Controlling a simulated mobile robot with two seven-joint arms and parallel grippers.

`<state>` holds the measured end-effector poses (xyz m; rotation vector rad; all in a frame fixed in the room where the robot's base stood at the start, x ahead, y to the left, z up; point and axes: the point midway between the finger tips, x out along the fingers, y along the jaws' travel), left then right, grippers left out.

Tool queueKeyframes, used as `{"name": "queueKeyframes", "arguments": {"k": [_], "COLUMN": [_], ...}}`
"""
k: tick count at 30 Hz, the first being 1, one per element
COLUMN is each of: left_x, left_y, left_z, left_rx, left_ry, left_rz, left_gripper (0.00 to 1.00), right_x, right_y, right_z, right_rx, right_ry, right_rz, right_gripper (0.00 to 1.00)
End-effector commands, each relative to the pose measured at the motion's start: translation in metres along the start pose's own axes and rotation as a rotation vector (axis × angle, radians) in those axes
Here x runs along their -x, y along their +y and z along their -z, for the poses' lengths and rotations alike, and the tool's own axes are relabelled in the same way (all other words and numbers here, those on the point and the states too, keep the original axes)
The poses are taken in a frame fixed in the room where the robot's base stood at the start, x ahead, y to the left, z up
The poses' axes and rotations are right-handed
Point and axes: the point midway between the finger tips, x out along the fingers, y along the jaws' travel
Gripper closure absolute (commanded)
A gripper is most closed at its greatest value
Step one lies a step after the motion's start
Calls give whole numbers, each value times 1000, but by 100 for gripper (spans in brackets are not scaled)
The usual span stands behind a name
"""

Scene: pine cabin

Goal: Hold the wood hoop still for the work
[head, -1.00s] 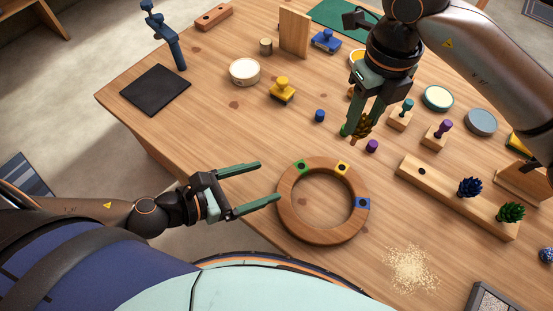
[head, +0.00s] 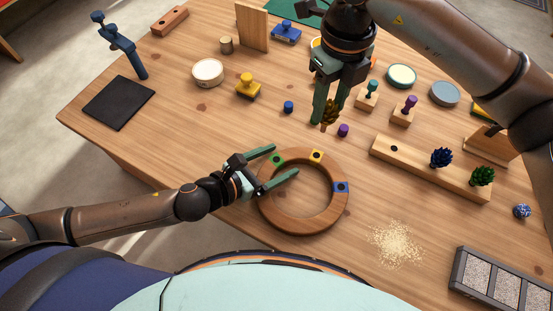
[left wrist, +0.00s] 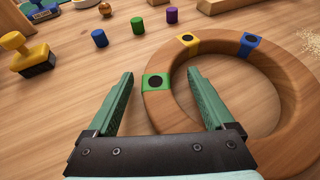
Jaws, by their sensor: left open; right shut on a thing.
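The wood hoop (head: 298,226) lies flat on the table, with green (head: 278,160), yellow (head: 317,156) and blue (head: 341,187) holed patches on it. My left gripper (head: 286,160) is open over its left side. In the left wrist view, the hoop's green-patched wall (left wrist: 156,83) shows between the two fingers, one finger outside the ring and one over its opening. Whether they touch it I cannot tell. My right gripper (head: 328,106) is shut on a gold cone-shaped piece (head: 330,114), above the table beyond the hoop. A purple peg (head: 343,130) stands near it.
A wooden rail (head: 410,164) with blue and green cones lies to the right. Sawdust (head: 396,244) and a grey sectioned tray (head: 490,285) are at front right. A blue peg (head: 288,106) and a yellow-handled stamp (head: 248,87) stand beyond. The table left of the hoop is clear.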

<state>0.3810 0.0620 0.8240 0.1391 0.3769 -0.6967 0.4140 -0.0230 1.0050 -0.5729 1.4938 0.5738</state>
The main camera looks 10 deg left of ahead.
Motion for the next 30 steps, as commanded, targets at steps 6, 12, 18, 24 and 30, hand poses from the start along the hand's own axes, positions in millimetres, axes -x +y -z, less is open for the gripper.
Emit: {"name": "queueKeyframes", "arguments": {"k": [6, 12, 18, 24, 30], "left_x": [0, 0, 0, 0, 0], "left_y": [0, 0, 0, 0, 0], "left_z": [0, 0, 0, 0, 1], "left_rx": [0, 0, 0, 0, -1], "left_ry": [0, 0, 0, 1, 2], "left_rz": [0, 0, 0, -1, -1], "left_gripper": [14, 34, 56, 79, 100], "right_x": [0, 0, 0, 0, 0], "right_y": [0, 0, 0, 0, 0], "right_z": [0, 0, 0, 0, 0], "right_rx": [0, 0, 0, 0, 0], "right_ry": [0, 0, 0, 0, 0], "right_rz": [0, 0, 0, 0, 0], "right_gripper": [100, 100, 100, 100, 100]}}
